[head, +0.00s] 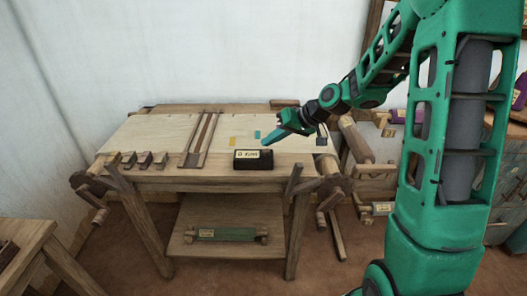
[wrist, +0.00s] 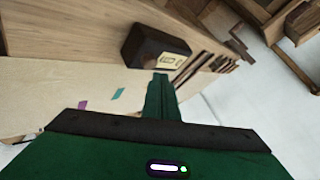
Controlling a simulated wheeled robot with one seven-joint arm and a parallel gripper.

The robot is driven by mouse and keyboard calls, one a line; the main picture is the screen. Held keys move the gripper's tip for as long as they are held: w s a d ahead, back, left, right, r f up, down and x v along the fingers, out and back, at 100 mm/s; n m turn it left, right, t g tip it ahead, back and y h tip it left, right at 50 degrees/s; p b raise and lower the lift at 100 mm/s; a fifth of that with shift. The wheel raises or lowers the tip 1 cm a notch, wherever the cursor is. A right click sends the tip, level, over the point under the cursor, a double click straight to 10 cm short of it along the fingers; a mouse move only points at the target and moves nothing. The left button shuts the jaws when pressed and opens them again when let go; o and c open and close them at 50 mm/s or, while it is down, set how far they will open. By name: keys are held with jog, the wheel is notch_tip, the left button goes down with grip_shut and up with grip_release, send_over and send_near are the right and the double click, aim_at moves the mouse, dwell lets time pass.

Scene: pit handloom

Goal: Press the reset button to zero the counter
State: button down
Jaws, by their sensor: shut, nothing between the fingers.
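I cannot make out the reset button.
The loom table (head: 190,178) carries several small wooden blocks at its left and a long slatted wooden piece (head: 203,135). Yellow and teal patches lie behind the counter. A green roll (head: 225,234) rests on the lower shelf. A wooden roller (head: 357,140) stands at the right.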

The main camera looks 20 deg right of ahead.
aim_at(270, 153)
jog(key=shift+r, duration=0.2)
notch_tip(270, 153, up, 5)
jog(key=shift+f, duration=0.1)
dwell(0.7)
dwell(0.5)
jog(key=s+d+m+g+h, duration=0.2)
jog(key=s+d, duration=0.3)
jog(key=s, duration=0.7)
jog(key=s+d+m+g+h, duration=0.2)
jog(key=s+d, duration=0.3)
jog(key=s, duration=0.8)
jog(key=s+d+m+g+h, duration=0.2)
jog(key=s+d, duration=0.3)
jog(key=s, duration=0.8)
jog(key=shift+s+d+f+m+h, duration=0.3)
jog(key=shift+d+f+m, duration=0.1)
jog(key=shift+f+m, duration=0.1)
